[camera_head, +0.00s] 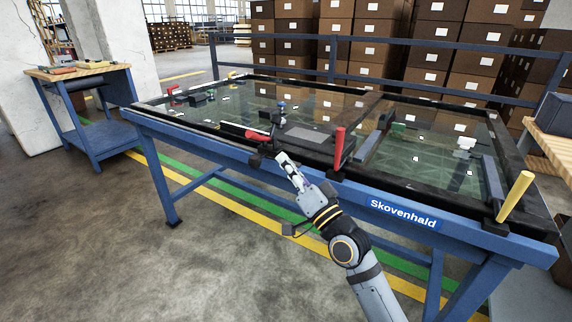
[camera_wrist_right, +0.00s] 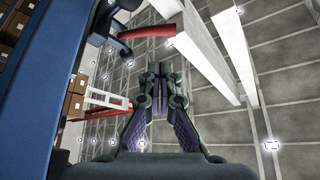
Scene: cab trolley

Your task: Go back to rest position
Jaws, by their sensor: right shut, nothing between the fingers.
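My right gripper (camera_head: 283,161) is shut and empty at the front edge of the blue trolley (camera_head: 260,171). In the head view its tip is close to a red handle (camera_head: 258,136) and left of an upright red handle (camera_head: 339,147). In the right wrist view the fingers of my right gripper (camera_wrist_right: 158,72) are together with nothing between them. A red handle (camera_wrist_right: 148,32) shows just beyond the fingertips there; I cannot tell whether they touch it. My left gripper is not in view.
A yellow handle (camera_head: 515,197) stands at the trolley's right front corner. A side table (camera_head: 83,72) with tools stands at the left, and a wooden bench (camera_head: 552,142) at the right. Cartons (camera_head: 372,30) are stacked behind a blue railing (camera_head: 400,44). The floor at front left is clear.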

